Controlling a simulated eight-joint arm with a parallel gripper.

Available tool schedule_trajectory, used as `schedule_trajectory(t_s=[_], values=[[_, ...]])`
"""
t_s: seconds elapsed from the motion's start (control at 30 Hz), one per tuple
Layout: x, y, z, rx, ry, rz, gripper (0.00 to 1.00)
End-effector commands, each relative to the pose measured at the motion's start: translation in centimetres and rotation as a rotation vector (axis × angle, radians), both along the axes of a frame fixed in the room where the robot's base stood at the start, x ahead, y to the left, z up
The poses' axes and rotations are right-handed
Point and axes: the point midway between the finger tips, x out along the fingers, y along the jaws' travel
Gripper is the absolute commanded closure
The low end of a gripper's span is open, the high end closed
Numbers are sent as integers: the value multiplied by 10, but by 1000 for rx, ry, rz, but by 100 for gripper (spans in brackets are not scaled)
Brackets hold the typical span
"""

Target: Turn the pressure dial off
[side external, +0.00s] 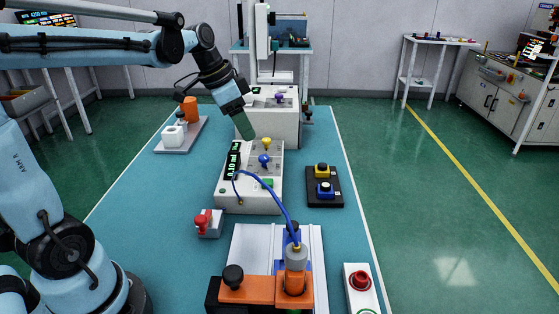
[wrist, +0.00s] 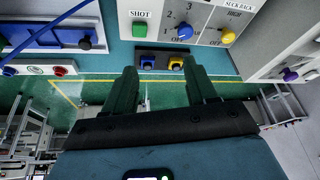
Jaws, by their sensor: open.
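The dispenser box (side external: 250,203) stands mid-table with a dark display of green digits (side external: 234,162). Its sloped face carries a yellow knob (side external: 266,143), a blue knob (side external: 264,160) and a green button (side external: 267,183). In the wrist view the yellow knob (wrist: 228,36) is by the "SUCK BACK" label, the blue knob (wrist: 185,31) has numbers and "OFF", and the green button (wrist: 140,29) is under "SHOT". No label reading pressure is legible. My gripper (side external: 244,131) is tilted above the box's back left; in the wrist view its fingers (wrist: 160,75) are apart, with nothing between them.
Behind is another white box (side external: 270,128) with a purple knob (side external: 280,98). A black button box (side external: 324,198) lies right. A red-knobbed block (side external: 208,222) and an orange-and-white fixture (side external: 262,290) are in front. A blue hose arches from the dispenser to the fixture.

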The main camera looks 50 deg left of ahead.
Motion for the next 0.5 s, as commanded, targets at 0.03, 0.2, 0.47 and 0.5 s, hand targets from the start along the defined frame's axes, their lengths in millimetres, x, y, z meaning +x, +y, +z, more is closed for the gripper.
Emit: schedule_trajectory(t_s=[0.03, 0.2, 0.47, 0.5], values=[[9, 14, 0, -6, 8, -34, 43], [26, 44, -1, -23, 13, -150, 43], [34, 56, -7, -34, 10, -215, 43], [35, 56, -10, -34, 10, -216, 43]])
